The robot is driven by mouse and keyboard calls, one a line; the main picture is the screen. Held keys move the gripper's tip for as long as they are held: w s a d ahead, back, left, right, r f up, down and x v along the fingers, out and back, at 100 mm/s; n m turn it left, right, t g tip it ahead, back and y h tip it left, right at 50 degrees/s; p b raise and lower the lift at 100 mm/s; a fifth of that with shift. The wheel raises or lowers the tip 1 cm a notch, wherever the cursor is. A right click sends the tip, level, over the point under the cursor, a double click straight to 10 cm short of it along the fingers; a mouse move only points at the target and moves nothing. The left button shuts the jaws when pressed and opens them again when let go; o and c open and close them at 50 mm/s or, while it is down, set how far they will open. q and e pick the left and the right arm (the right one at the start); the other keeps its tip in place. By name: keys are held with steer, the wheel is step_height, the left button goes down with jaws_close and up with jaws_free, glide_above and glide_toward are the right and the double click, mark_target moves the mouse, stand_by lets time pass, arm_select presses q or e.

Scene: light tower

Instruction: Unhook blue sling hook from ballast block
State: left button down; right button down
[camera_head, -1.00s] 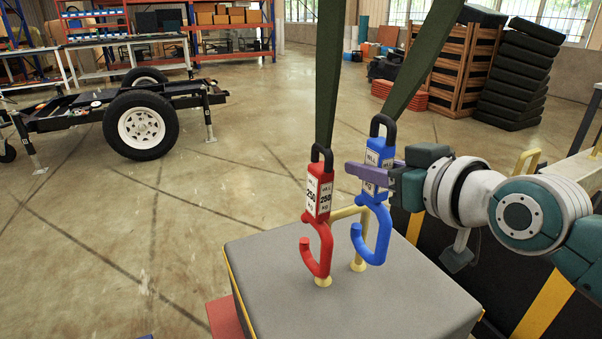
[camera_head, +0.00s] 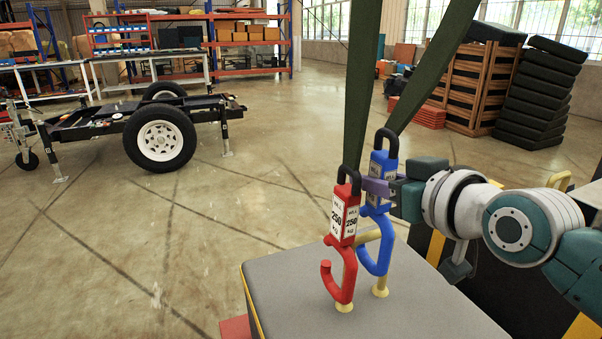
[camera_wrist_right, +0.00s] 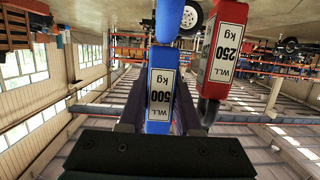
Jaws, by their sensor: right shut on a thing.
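The blue sling hook (camera_head: 382,170) hangs upright on a dark green strap above the grey ballast block (camera_head: 420,305). My right gripper (camera_head: 375,187) is shut on its labelled body. In the right wrist view the blue hook (camera_wrist_right: 160,85) sits between the dark fingers, its label reading 500 kg. Its curved lower end is beside the block's yellow handle (camera_head: 382,240), partly behind the red hook (camera_head: 344,220). I cannot tell whether the curve still surrounds the bar. The red hook, labelled 250 kg, hangs at the handle's near end, just left of the blue one. My left gripper is not in view.
Two green straps (camera_head: 362,90) run up from the hooks. A wheeled trailer chassis (camera_head: 150,125) stands at the left on open floor. Shelves (camera_head: 240,35), a wooden crate (camera_head: 480,80) and a stack of dark pads (camera_head: 540,90) are at the back.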

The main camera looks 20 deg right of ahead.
mark_target(389, 223)
steer(key=shift+f+p+v, duration=0.15)
steer(key=shift+p+v, duration=0.6)
steer(key=shift+v, duration=0.3)
steer(key=shift+f+p+v, duration=0.15)
steer(key=shift+p+v, duration=0.6)
steer(key=shift+v, duration=0.3)
steer(key=s+f+p, duration=0.2)
steer(key=s, duration=0.6)
steer(key=shift+d, duration=0.35)
steer(key=shift+f, duration=0.25)
